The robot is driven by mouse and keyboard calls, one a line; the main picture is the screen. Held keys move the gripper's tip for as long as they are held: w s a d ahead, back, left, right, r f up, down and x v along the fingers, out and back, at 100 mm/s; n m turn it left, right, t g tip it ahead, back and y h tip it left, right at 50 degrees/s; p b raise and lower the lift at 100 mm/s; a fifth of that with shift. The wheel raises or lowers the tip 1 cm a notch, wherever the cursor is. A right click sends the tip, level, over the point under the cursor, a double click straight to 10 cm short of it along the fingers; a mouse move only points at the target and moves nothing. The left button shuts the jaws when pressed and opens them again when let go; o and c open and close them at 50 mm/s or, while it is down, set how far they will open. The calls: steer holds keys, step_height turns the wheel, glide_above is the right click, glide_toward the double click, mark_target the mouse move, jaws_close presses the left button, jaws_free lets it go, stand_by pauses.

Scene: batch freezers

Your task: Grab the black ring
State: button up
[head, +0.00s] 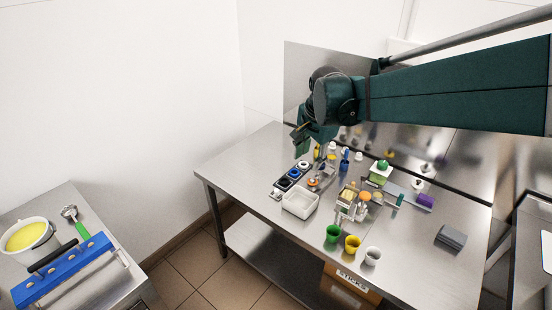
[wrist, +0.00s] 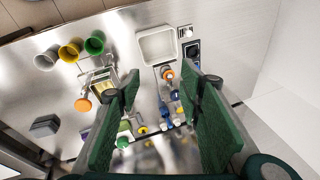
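A row of dark square holders (head: 281,185) lies near the left edge of the steel table, beside the white tray. A blue ring (head: 293,173) sits in the middle one. Small round dark shapes sit in the others, and one may be the black ring; it is too small to tell. In the wrist view one dark holder (wrist: 193,48) with a round dark shape shows beyond the right finger, which hides the rest of the row. My gripper (wrist: 170,88) is open and empty, above the table; in the head view it hangs behind the row (head: 302,138).
A white tray (head: 299,214) stands right of the row. Green (head: 333,233), yellow (head: 352,244) and white (head: 372,256) cups stand at the table front. Small bottles and tools crowd the middle. A grey block (head: 451,238) lies right, with bare steel around it.

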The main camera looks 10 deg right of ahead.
steer(key=w+a+f+m+g+p, duration=0.15)
steer(key=w+f+m, duration=0.6)
steer(key=w, duration=0.75)
steer(key=m+g, duration=0.2)
steer(key=m, duration=0.2)
glide_toward(286, 178)
steer(key=shift+s+a+f+n+p, duration=0.15)
steer(key=shift+s, duration=0.4)
steer(key=shift+s+a+f+n+p, duration=0.1)
steer(key=shift+s+a+f+p, duration=0.1)
steer(key=shift+s, duration=0.4)
steer(key=shift+f, duration=1.2)
steer(key=shift+f+b, duration=0.55)
steer(key=shift+f, duration=2.05)
